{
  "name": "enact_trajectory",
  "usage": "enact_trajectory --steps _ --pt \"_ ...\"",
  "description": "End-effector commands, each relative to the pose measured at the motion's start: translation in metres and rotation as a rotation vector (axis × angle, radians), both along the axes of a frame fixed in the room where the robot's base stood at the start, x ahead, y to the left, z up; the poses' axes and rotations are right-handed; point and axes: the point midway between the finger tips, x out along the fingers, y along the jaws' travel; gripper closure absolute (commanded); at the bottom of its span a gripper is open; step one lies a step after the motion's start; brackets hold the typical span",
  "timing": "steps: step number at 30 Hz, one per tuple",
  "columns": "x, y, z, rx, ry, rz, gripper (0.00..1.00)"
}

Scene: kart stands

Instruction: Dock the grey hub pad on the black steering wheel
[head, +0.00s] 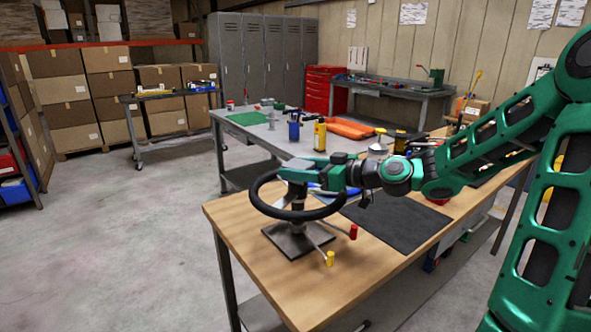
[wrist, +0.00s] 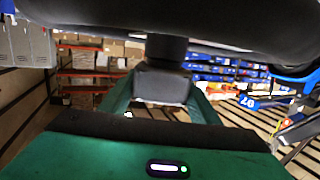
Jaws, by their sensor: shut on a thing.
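The black steering wheel (head: 256,197) sits roughly level on a stand with a grey base plate (head: 284,243) at the near end of the wooden bench. My gripper (head: 297,176) is over the middle of the wheel, reaching in from the right. In the wrist view its green fingers are shut on a dark grey block (wrist: 162,86), which looks like the hub pad. A dark round post (wrist: 167,48) meets the block there, and the black rim (wrist: 240,38) crosses the top. The fingers partly hide the pad and hub; I cannot tell whether the pad is seated.
A red-capped peg (head: 353,231) and a yellow-capped peg (head: 330,258) stick out beside the stand. A dark mat (head: 400,222) lies to the right on the wooden bench (head: 235,215). A grey table (head: 255,133) with bottles and tools stands behind. The floor at left is clear.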

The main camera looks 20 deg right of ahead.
Motion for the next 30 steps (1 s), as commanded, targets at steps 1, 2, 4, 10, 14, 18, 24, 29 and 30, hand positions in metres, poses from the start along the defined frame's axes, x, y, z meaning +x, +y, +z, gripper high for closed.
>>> enact_trajectory --steps 1,2,4,10,14,18,24,29,30 --pt "0.000 0.000 -0.001 0.001 0.001 0.000 0.67" --pt "0.000 0.000 -0.001 0.001 0.001 0.000 0.67" --pt "0.000 0.000 -0.003 0.002 0.000 0.001 0.67" --pt "0.000 0.000 -0.006 0.002 0.001 0.001 0.67" --pt "0.000 0.000 -0.007 0.002 0.000 0.001 0.36" --pt "0.000 0.000 -0.007 0.001 0.000 0.000 0.36" --pt "-0.001 -0.002 -0.007 0.000 0.000 -0.001 0.36" --pt "-0.009 -0.009 -0.005 -0.002 0.000 -0.003 0.36" --pt "-0.011 -0.011 -0.005 -0.002 0.001 -0.003 0.36"
